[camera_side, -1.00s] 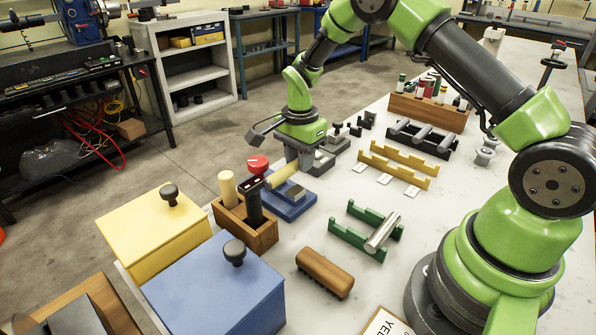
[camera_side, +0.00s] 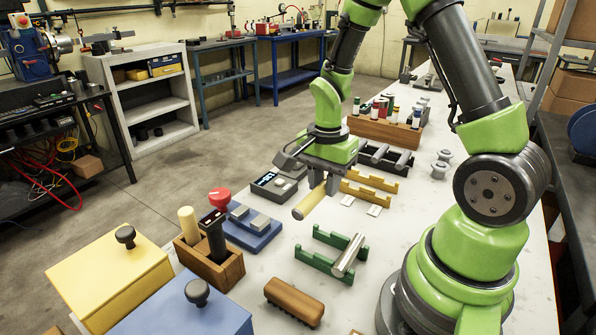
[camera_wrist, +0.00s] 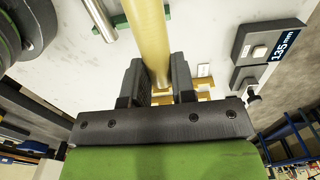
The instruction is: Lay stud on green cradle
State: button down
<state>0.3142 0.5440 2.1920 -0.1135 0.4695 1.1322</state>
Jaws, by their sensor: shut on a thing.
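My gripper (camera_side: 327,180) is shut on a brass-yellow stud (camera_side: 309,203) and holds it above the bench. In the wrist view the stud (camera_wrist: 148,35) runs away from between the two dark fingers (camera_wrist: 159,82). The green cradle (camera_side: 318,263) stands on the bench, in front of and below the held stud and clear of it. A silver stud (camera_side: 348,256) lies across the right part of the green cradle. In the wrist view the silver stud (camera_wrist: 101,20) shows at the upper left, with only a little of the green cradle visible beside the held stud.
The yellow cradle (camera_side: 370,192) and a black cradle with silver studs (camera_side: 386,158) stand behind. A blue fixture (camera_side: 247,236), a wooden box (camera_side: 213,268) and a grey gauge (camera_side: 275,186) are left. A brown brush-like block (camera_side: 294,301) lies in front.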

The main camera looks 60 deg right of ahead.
jog(key=shift+s+f, duration=0.2)
jog(key=shift+s, duration=0.25)
jog(key=shift+f, duration=3.35)
jog(key=shift+f, duration=0.65)
jog(key=c, duration=0.9)
grip_release()
jog(key=shift+o, duration=0.2)
notch_tip(320, 180, up, 10)
jog(key=shift+r, duration=0.15)
jog(key=s+a+r+n+t+y, duration=0.1)
jog(key=s+a+r+n+t, duration=0.2)
jog(key=r+n, duration=0.4)
jog(key=s+a+r+n+t+y, duration=0.1)
jog(key=s+a+r+n+t, duration=0.3)
jog(key=r, duration=0.6)
jog(key=s+a+n, duration=0.2)
jog(key=a+n, duration=0.1)
jog(key=shift+a+r, duration=0.3)
jog(key=shift+r, duration=0.05)
